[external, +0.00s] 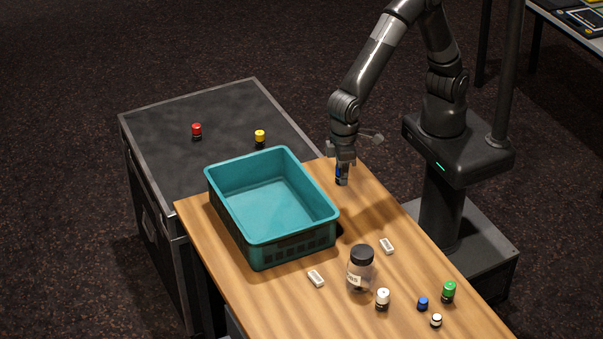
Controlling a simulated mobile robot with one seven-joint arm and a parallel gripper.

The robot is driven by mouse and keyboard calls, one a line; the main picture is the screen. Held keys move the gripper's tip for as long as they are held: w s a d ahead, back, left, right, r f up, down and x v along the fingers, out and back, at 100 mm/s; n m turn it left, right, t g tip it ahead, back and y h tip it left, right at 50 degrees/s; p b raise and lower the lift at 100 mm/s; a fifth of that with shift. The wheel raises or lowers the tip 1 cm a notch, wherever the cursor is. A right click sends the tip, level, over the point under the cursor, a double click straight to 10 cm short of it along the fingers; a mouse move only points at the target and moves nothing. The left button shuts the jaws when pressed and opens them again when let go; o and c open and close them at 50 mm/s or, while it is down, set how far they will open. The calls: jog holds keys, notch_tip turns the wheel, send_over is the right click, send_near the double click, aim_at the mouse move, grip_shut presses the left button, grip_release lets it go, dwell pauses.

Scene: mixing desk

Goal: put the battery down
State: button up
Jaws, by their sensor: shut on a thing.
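My gripper (343,162) is shut on the battery (341,177), a small dark upright piece with a blue part. It is over the far right part of the wooden desk, just to the right of the teal bin. The fingers cover the battery's upper part. I cannot tell whether its lower end touches the desk or hangs just above it.
The open teal bin (249,239) looks empty. A clear jar (360,271) with a black lid, two white blocks (316,278) and several small capped pieces (448,291) stand nearer. A black case (170,160) bears a red-capped (196,131) and a yellow-capped piece (260,138).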

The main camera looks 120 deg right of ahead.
jog(key=d+f+m, duration=0.4)
jog(key=d+m, duration=0.1)
jog(key=d, duration=1.4)
jog(key=d+f+m, duration=0.3)
jog(key=d+m, duration=0.1)
jog(key=d, duration=1.5)
jog(key=s+d+f+m, duration=0.35)
jog(key=s+d, duration=0.65)
jog(key=d, duration=0.4)
jog(key=s+d+f+m, duration=0.3)
jog(key=s+d+m, duration=0.1)
jog(key=s+d, duration=0.75)
send_over(277, 128)
jog(key=f, duration=0.6)
jog(key=shift+s+d, duration=0.1)
jog(key=shift+s, duration=0.1)
jog(key=shift+w+f, duration=0.1)
jog(key=shift+f, duration=1.9)
